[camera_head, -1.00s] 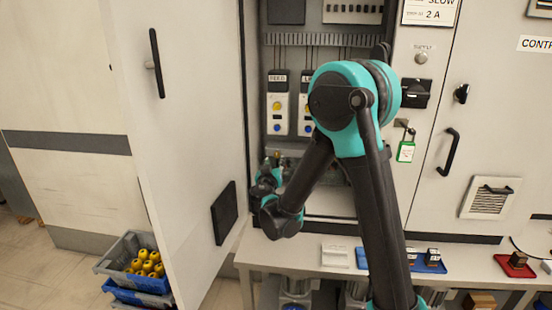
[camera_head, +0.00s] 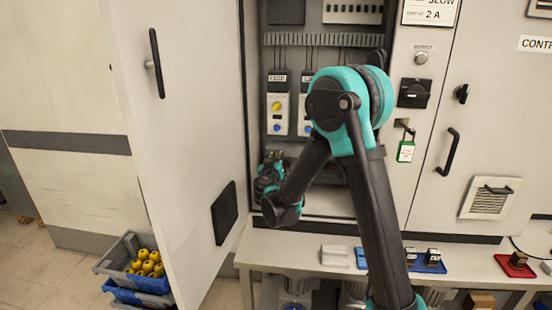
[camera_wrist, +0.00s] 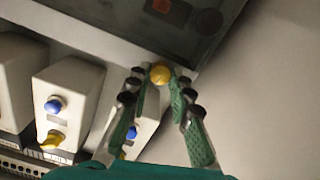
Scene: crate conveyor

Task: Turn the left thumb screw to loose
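A round yellow thumb screw (camera_wrist: 160,74) shows in the wrist view at the edge of a dark, glassy cover (camera_wrist: 185,25). My gripper (camera_wrist: 160,78) has one finger on each side of the screw. The fingers are apart, with the screw between their tips; I cannot tell whether either one touches it. In the head view my gripper (camera_head: 272,160) is in the lower left of the open cabinet, below the drive modules. My arm hides most of the cover there, and I cannot make out the screw or how far it is turned.
White modules (camera_wrist: 68,105) with blue and yellow knobs stand close beside my fingers. The open cabinet door (camera_head: 185,130) is just left of my gripper. A bench (camera_head: 300,243) with small trays runs below. A crate of yellow items (camera_head: 125,250) stands on the floor.

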